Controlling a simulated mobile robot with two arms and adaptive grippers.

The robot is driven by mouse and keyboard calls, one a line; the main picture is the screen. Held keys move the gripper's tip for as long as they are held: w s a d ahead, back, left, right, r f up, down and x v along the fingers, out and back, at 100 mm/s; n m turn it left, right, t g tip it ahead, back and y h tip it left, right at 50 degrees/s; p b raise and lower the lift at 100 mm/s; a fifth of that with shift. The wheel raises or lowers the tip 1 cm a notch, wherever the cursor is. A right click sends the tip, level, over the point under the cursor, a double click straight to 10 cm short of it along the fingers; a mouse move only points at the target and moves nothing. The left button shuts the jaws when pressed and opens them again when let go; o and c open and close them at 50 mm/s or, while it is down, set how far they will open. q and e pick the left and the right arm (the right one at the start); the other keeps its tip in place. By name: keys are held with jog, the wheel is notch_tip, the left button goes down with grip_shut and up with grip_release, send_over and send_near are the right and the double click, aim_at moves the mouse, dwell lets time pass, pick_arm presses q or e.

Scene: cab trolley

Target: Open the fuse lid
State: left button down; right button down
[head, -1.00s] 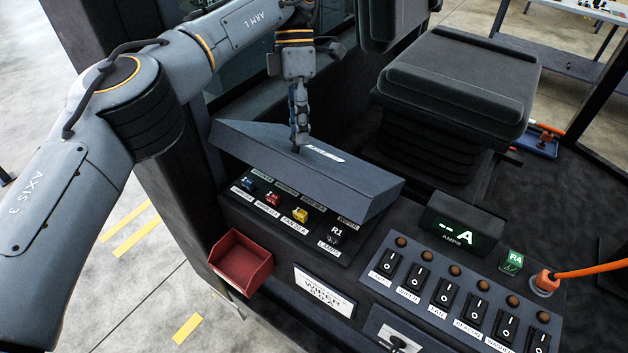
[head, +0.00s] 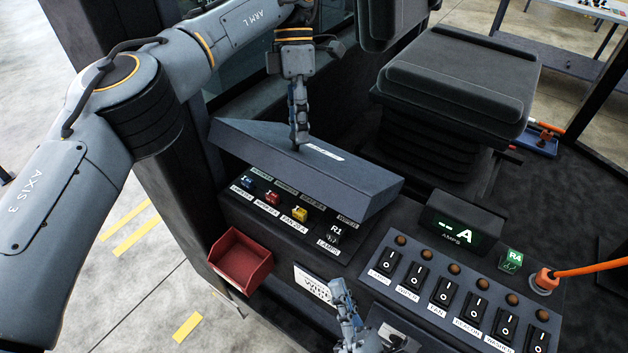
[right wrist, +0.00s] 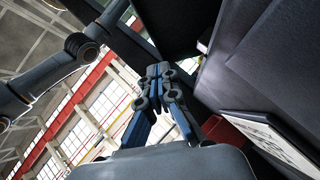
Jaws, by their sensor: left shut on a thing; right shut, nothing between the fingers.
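The fuse lid (head: 345,177) is a dark grey panel, tilted up over the fuse box at the centre of the head view. My left gripper (head: 297,147) is at the lid's upper face, beside its white label, and is shut on the lid. Under the lid's front edge the fuse panel (head: 300,231) shows blue, red and yellow fuses and a relay marked R1. The rear of the panel is hidden by the lid. My right gripper (head: 338,286) is shut and empty, low in front of the console's white label; its fingers also show in the right wrist view (right wrist: 158,70).
A red open bin (head: 240,262) hangs on the console's left front; it also shows in the right wrist view (right wrist: 228,135). A seat (head: 462,80) stands behind.

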send_near(313, 164)
jog(key=w+a+f, duration=0.1)
jog(key=w+a, duration=0.3)
jog(key=shift+w+d+r, duration=0.2)
jog(key=shift+w+r, duration=0.4)
jog(key=shift+r, duration=0.2)
jog(key=shift+w+d+r, duration=0.2)
jog(key=shift+w+r, duration=0.45)
jog(key=shift+r, duration=0.1)
jog(key=shift+w+d+r, duration=0.1)
jog(key=shift+d+r, duration=0.05)
jog(key=shift+r, duration=0.25)
jog(key=shift+w+d+r, duration=0.15)
jog(key=shift+d+r, duration=0.05)
jog(key=shift+r, duration=0.15)
pick_arm(q)
jog(key=c, duration=1)
grip_release()
jog(key=shift+f, duration=0.15)
pick_arm(e)
jog(key=shift+a+f, duration=0.1)
pick_arm(q)
jog(key=shift+d, duration=0.1)
